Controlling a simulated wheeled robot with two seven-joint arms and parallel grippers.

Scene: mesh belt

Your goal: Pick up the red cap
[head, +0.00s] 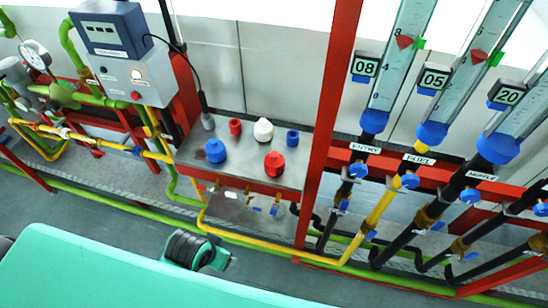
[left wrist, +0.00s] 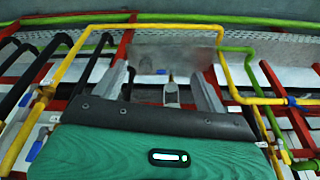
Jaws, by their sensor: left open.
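Two red pieces stand on the grey metal shelf (head: 243,164) in the head view. One is a larger red cap (head: 274,164) near the front right, with a narrower top. The other is a small red cylinder (head: 235,127) at the back left. A larger blue cap (head: 215,151), a white cap (head: 263,129) and a small blue cylinder (head: 292,138) stand near them, apart from each other. My left gripper (left wrist: 162,80) shows in the left wrist view with fingers apart and nothing between them. No cap shows in that view. My right gripper is not in view.
A red upright post (head: 333,115) rises at the shelf's right. A grey and blue meter box (head: 125,55) with a hanging black cable is at its left. Yellow pipe (head: 238,232) runs below the shelf. Flow tubes (head: 402,55) stand at right.

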